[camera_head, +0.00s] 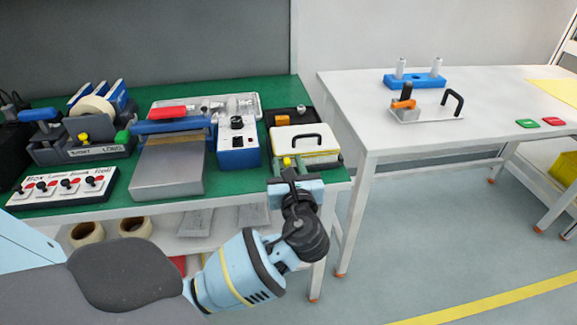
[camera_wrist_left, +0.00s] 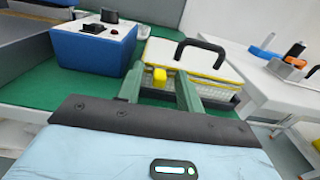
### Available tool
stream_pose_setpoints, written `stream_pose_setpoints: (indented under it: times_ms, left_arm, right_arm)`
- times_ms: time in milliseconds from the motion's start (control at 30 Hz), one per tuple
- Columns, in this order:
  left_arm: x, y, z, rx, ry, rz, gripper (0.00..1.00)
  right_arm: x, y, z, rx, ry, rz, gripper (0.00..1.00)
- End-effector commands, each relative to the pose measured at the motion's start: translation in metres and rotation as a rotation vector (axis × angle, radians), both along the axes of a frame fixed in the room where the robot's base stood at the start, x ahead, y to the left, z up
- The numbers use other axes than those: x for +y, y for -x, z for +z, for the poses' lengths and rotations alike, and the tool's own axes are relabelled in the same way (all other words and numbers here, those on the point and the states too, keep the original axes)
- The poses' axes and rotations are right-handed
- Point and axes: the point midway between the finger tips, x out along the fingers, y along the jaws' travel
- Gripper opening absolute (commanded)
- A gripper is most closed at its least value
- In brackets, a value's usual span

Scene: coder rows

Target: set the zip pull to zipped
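A white case (camera_head: 306,142) with a yellow edge and a black handle lies on the green mat at the right end of the bench. The yellow zip pull (camera_head: 287,161) is at its near side, toward the left. In the left wrist view the case (camera_wrist_left: 190,55) is straight ahead, with the pull (camera_wrist_left: 160,78) at its near edge. My left gripper (camera_head: 292,168) is at the near side of the case. In the left wrist view its two green fingers (camera_wrist_left: 160,72) are apart, with the pull showing between them and gaps on both sides. My right gripper is not in view.
A blue-and-white box (camera_head: 238,140) with a black knob stands left of the case. A black tray (camera_head: 287,117) is behind it. A grey-and-blue machine (camera_head: 168,165) is further left. A white table (camera_head: 345,90) stands to the right across a gap.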

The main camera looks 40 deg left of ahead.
Motion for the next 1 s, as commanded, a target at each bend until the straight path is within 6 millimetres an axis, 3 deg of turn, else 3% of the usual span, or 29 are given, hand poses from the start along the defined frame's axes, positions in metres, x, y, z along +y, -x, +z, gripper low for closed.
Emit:
stream_pose_setpoints:
  times_ms: [133,400,733,1000]
  left_arm:
    - [0.0,0.0,0.0,0.0,0.0,0.0,0.34]
    - [0.0,0.0,0.0,0.001,-0.001,0.0,0.0]
    - [-0.002,-0.003,0.001,0.0,0.0,0.001,0.0]
    - [-0.027,-0.032,0.003,-0.001,0.002,0.002,0.0]
  right_arm:
    - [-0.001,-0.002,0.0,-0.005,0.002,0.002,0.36]
    - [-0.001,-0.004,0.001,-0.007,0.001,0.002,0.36]
    - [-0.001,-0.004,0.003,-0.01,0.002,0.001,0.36]
    - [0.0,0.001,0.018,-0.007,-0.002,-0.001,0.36]
